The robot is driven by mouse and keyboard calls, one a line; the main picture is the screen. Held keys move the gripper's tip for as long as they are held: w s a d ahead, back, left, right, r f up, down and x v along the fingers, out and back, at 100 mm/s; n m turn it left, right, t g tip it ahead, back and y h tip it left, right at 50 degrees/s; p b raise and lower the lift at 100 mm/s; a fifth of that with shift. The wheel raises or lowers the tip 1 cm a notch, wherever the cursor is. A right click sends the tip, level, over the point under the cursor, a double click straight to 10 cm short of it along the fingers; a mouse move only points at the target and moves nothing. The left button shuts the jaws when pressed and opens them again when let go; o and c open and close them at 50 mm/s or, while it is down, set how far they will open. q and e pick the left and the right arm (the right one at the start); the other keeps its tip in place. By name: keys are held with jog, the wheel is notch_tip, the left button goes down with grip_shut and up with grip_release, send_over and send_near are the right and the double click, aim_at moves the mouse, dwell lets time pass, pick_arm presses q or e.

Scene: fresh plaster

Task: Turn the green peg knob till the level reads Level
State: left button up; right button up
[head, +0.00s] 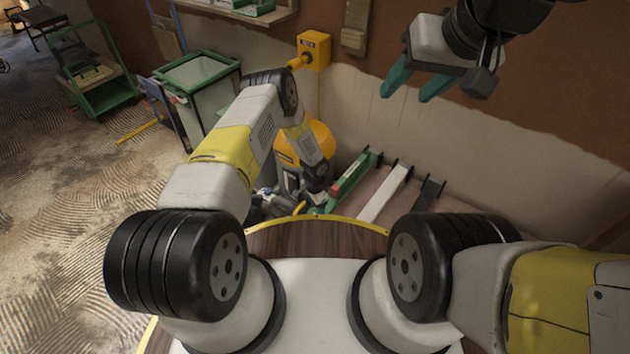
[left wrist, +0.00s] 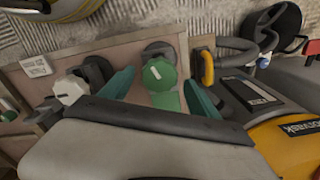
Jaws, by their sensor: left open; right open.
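The green peg knob (left wrist: 159,75) is in the middle of the left wrist view, with a small label on its face. My left gripper (left wrist: 160,80) is open, one teal finger on each side of the knob; I cannot tell whether they touch it. In the head view my left gripper (head: 316,203) is low beside the green bar (head: 350,186), mostly hidden by its own arm. The level's reading cannot be made out. My right gripper (head: 410,88) is open and empty, high up before the wall.
A white knob (left wrist: 70,88) and a small sign (left wrist: 36,65) are left of the green knob. A white bar (head: 385,193) and a black bar (head: 428,196) lie right of the green bar. A yellow machine (head: 312,145) stands close behind my left arm. A green-rimmed bin (head: 198,72) stands further left.

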pick_arm(q)
notch_tip(320, 180, up, 6)
jog(key=shift+r, duration=0.15)
dwell(0.5)
